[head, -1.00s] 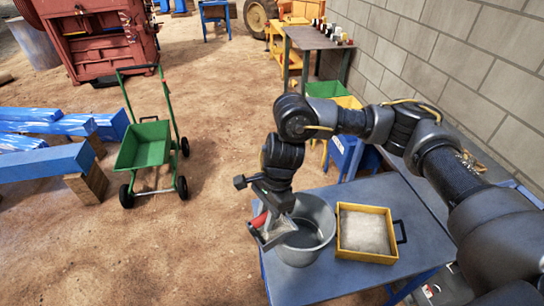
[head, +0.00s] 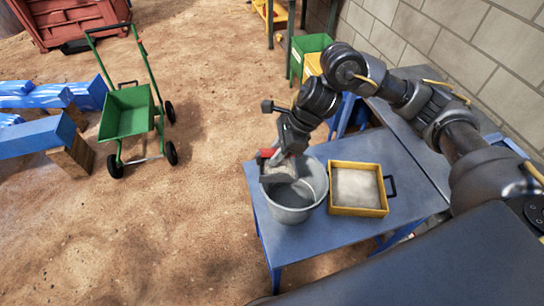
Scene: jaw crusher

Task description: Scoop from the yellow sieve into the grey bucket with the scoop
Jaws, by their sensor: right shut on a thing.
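The yellow sieve (head: 358,211) sits on the blue table and holds pale, sandy material. The grey bucket (head: 296,214) stands just left of it on the same table. My right gripper (head: 277,155) is over the bucket's back left rim, shut on the scoop (head: 280,173), whose red handle shows at the jaws. The metal scoop is over the bucket's opening and seems to carry pale material; its exact tilt is hard to tell. The bucket's inside looks grey, and its bottom is partly hidden. My left gripper is not in view.
The blue table (head: 408,225) has bare room right of the sieve. A green cart (head: 128,112) stands on the sandy floor at left, near blue beams (head: 30,138). A green bin (head: 308,52) and a block wall (head: 440,45) are behind the table.

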